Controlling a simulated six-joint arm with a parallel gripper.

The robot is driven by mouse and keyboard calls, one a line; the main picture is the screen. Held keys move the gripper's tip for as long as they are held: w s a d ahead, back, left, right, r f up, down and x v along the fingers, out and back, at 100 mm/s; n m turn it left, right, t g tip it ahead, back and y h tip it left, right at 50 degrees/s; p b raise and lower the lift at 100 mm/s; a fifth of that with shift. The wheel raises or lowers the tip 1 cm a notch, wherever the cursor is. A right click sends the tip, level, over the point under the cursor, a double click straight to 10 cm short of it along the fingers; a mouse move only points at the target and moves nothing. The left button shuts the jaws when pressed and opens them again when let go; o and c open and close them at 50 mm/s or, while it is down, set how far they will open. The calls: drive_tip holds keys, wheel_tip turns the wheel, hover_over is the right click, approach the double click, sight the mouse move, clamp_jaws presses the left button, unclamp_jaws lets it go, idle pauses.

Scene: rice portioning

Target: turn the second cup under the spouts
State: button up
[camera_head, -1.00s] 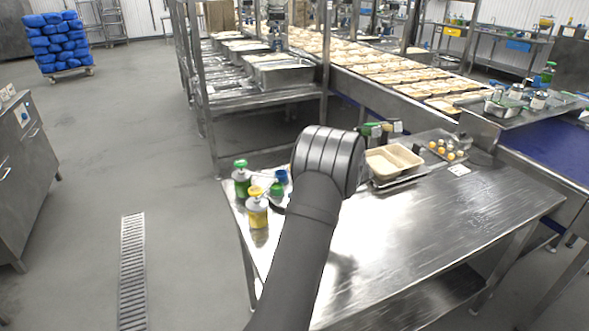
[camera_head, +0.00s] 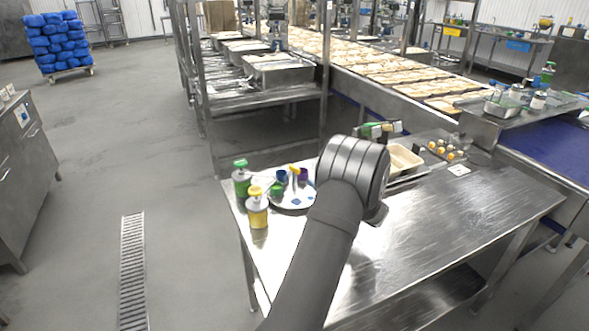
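A round white turntable-like plate (camera_head: 291,203) stands at the left end of the steel table. On it I see a blue cup (camera_head: 281,176), a green cup (camera_head: 276,190) and a purple cup (camera_head: 303,174). A pale upright piece with a yellow top (camera_head: 294,171) stands among the cups; I cannot tell whether it is a spout. Which cup counts as the second is not clear. My dark arm crosses the table just right of the plate and covers the view behind it. My gripper is hidden behind my own wrist.
A green-topped bottle (camera_head: 241,182) and a yellow pump bottle (camera_head: 257,212) stand left of the plate. A beige tray (camera_head: 405,159) is partly covered by my arm. A panel with yellow buttons (camera_head: 446,150) lies at the back right. The steel table's (camera_head: 450,215) right half is clear.

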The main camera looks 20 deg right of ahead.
sight(294, 167)
drive_tip(key=x, duration=1.1)
drive_tip(key=shift+w, duration=0.15)
clamp_jaws()
